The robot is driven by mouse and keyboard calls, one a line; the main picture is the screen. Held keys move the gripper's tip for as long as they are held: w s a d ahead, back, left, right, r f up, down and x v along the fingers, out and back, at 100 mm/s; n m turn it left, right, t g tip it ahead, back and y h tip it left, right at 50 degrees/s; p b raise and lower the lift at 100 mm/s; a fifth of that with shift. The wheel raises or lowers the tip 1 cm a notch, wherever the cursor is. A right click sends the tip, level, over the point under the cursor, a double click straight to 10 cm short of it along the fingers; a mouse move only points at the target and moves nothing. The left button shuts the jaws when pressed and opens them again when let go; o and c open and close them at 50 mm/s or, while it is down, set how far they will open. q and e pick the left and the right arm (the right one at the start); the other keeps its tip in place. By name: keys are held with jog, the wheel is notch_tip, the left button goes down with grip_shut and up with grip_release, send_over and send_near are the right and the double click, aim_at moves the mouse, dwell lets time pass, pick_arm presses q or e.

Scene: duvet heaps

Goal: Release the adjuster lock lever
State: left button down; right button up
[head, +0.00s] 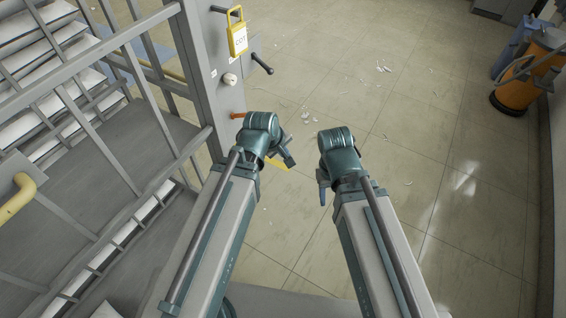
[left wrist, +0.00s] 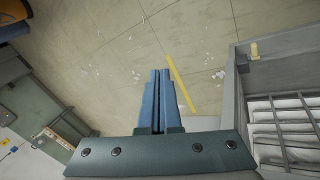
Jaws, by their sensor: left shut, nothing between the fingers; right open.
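A grey post (head: 204,75) of the machine stands at the upper left in the head view. It carries a short lever with a black end (head: 262,64), a white round knob (head: 230,79) and a small orange-red lever (head: 238,115). I cannot tell which is the adjuster lock lever. My left gripper (head: 287,157) is just right of and below the orange-red lever, apart from it. In the left wrist view its blue fingers (left wrist: 157,82) are shut and empty above the floor. My right gripper (head: 322,192) is open and empty, further right over the floor.
A yellow padlock-shaped tag (head: 237,35) hangs on the post. An orange cylinder (head: 528,75) stands at the upper right. The tiled floor (head: 420,110) between is open, with white scraps.

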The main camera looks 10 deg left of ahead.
pick_arm(q)
jog(key=shift+s+d+f+m+g, duration=0.15)
jog(key=shift+s+f+m+g, duration=0.1)
jog(key=shift+s+m, duration=0.25)
jog(key=shift+s+d+f+m+g, duration=0.1)
jog(key=shift+s+f+m+g, duration=0.1)
jog(key=shift+s+m, duration=0.25)
